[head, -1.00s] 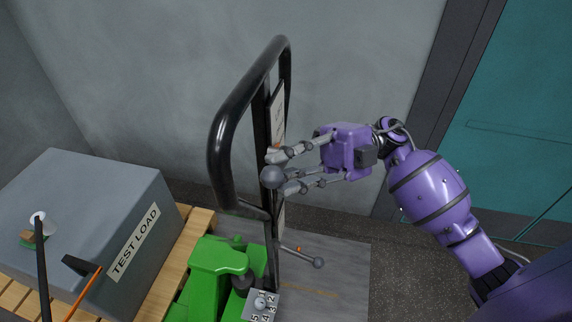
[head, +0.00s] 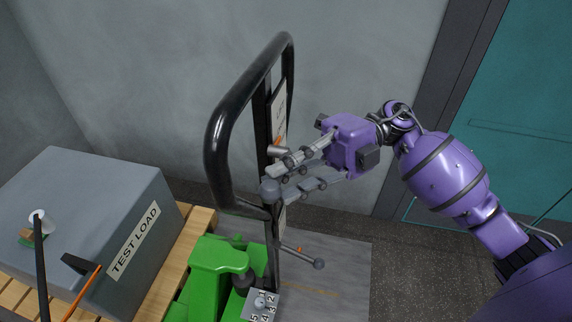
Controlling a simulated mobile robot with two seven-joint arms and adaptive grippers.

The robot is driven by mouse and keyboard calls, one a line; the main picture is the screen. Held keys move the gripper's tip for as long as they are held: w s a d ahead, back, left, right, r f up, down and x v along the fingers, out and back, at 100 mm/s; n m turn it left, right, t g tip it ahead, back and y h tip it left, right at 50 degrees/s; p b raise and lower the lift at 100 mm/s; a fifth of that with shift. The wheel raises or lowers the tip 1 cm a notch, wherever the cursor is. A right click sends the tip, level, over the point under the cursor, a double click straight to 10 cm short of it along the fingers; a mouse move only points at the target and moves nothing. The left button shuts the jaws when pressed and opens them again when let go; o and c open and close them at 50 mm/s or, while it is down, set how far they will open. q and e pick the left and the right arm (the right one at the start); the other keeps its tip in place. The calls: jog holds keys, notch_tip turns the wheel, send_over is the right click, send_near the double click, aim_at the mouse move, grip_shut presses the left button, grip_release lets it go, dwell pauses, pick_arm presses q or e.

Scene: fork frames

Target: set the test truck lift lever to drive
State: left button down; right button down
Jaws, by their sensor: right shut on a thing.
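The green truck (head: 214,270) stands at the bottom centre, with a tall black handle loop (head: 217,140) rising from it. A lever with a round grey knob (head: 270,190) shows at the handle's post, low in the loop; I take it for the lift lever. My right gripper (head: 278,183) comes in from the right and is shut on this lever near the knob. The fingers hide most of the lever's shaft. A short grey cylinder with an orange mark (head: 277,147) shows just above the fingers. My left gripper is not in view.
A grey box marked TEST LOAD (head: 95,215) sits on a wooden pallet (head: 199,229) at the left. A second rod with a ball end (head: 319,264) sticks out low on the right. A numbered plate (head: 262,303) is at the bottom. Floor at the right is clear.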

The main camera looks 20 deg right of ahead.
jog(key=shift+s+f+n+h, duration=0.2)
jog(key=shift+f+n+h, duration=0.5)
jog(key=shift+f, duration=0.1)
jog(key=c, duration=1.7)
grip_release()
jog(key=shift+r, duration=0.15)
jog(key=shift+w+d, duration=0.1)
jog(key=v, duration=1.1)
jog(key=shift+d, duration=0.45)
